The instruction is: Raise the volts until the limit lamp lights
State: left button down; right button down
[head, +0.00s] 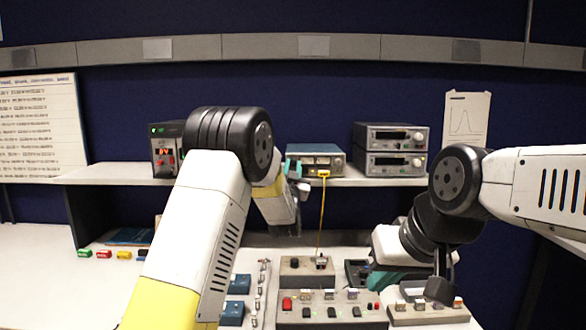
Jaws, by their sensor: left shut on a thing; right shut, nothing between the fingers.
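A teal-topped bench unit (318,150) stands on the shelf, with a yellow plug (323,173) in its front. My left gripper (299,180) is at the left end of its front panel, shut on what looks like a knob; the fingers cover it. My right gripper (440,288) is shut and empty, above the right end of the bench boxes.
A yellow cable (321,215) hangs from the plug to a grey box (305,270). A box with a red button (330,308) and several switches sits in front. Two stacked instruments (391,150) stand at the shelf's right. The bench at left (60,285) is mostly clear.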

pick_arm(q)
jog(key=shift+m, duration=0.3)
jog(key=m+h, duration=0.1)
jog(key=m, duration=0.1)
jog(key=m+g+h, duration=0.1)
jog(key=m+h, duration=0.1)
jog(key=m, duration=0.1)
jog(key=shift+a, duration=0.2)
jog(key=shift+r+m+g+h, duration=0.1)
jog(key=shift+m+g+h, duration=0.35)
jog(key=shift+m, duration=1)
jog(key=shift+m+g+h, duration=0.45)
jog(key=shift+m, duration=1)
jog(key=c, duration=1.2)
grip_release()
jog(key=shift+c, duration=0.2)
